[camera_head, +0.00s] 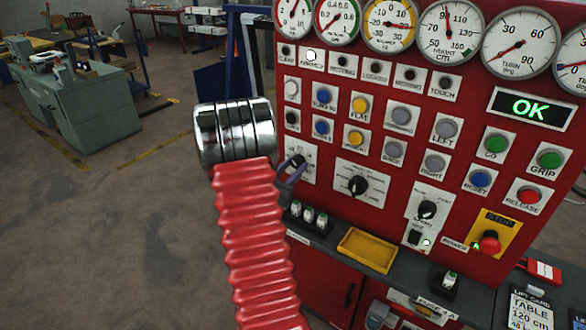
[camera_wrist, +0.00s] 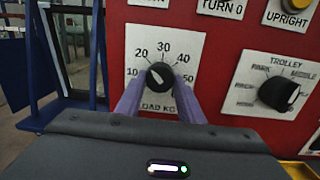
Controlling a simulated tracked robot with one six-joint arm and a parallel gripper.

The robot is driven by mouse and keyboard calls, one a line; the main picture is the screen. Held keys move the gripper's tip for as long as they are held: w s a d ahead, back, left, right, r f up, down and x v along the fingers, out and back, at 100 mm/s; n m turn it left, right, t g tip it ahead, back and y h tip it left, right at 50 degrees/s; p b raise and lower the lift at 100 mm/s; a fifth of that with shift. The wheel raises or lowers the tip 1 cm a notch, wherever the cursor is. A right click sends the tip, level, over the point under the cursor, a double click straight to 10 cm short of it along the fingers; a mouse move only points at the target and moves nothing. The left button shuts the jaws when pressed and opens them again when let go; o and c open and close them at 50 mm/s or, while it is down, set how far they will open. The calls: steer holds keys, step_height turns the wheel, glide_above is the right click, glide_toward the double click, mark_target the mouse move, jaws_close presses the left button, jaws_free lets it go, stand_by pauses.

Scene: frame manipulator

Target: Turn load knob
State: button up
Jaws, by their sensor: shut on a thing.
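The load knob (camera_wrist: 160,75) is a round black knob with a white mark, on a white plate (camera_wrist: 150,47) marked from 10 to 50. My gripper (camera_wrist: 159,92) has its two purple fingers on either side of the knob's lower half, shut on it. The fingers cover parts of the plate's lettering. I cannot read the exact value the white mark points to. In the head view the load knob (camera_head: 297,160) is at the panel's left edge, partly hidden, with my gripper (camera_head: 291,178) against it.
The trolley knob (camera_wrist: 279,94) is close to the right of the load knob. Several buttons and gauges cover the red panel (camera_head: 400,150). A display (camera_head: 530,106) shows OK in green. A yellow tray (camera_head: 366,250) lies on the shelf below. Open floor is left of the panel.

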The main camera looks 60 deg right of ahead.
steer(key=shift+a+f, duration=0.1)
steer(key=shift+f, duration=0.2)
steer(key=o, duration=1.1)
steer(key=shift+r, duration=0.15)
steer(key=shift+c, duration=0.2)
steer(key=w+a, duration=0.1)
steer(key=a, duration=1.2)
steer(key=shift+w+a+f, duration=0.3)
steer(key=shift+w, duration=0.05)
